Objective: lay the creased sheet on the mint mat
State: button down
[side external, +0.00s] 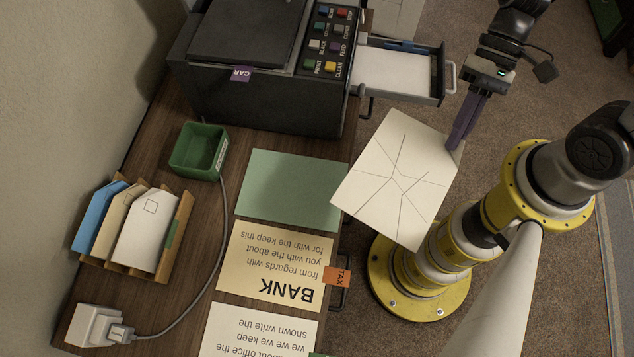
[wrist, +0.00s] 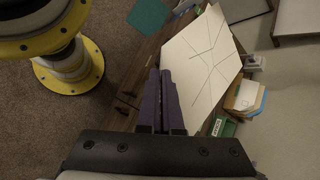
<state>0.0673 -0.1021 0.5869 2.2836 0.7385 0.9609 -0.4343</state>
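The creased sheet (side external: 385,195) is cream with dark crease lines spreading from its middle. My gripper (side external: 456,143) is shut on its upper right corner and holds it in the air, tilted, beyond the desk's right edge. In the wrist view the sheet (wrist: 205,60) stretches away from the closed purple fingers (wrist: 164,78). The mint mat (side external: 285,185) lies flat and bare on the desk, left of the sheet. The sheet's left corner overlaps the mat's right edge in the side view; the gap in height cannot be judged.
A printed BANK page (side external: 275,265) lies just below the mat. A green tray (side external: 198,150) and a card holder (side external: 170,250) stand to the left. A black machine (side external: 265,90) stands above the mat, beside an open drawer (side external: 438,82). A grey cable crosses the desk.

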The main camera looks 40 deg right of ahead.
notch_tip(320, 180, down, 6)
jog(key=shift+f, duration=0.1)
jog(key=w+a+f, duration=0.8)
jog(key=w+f, duration=0.3)
jog(key=f, duration=0.2)
jog(key=shift+w, duration=0.2)
jog(key=shift+f, duration=0.1)
jog(key=shift+f, duration=0.15)
jog(key=c, duration=1.1)
grip_release()
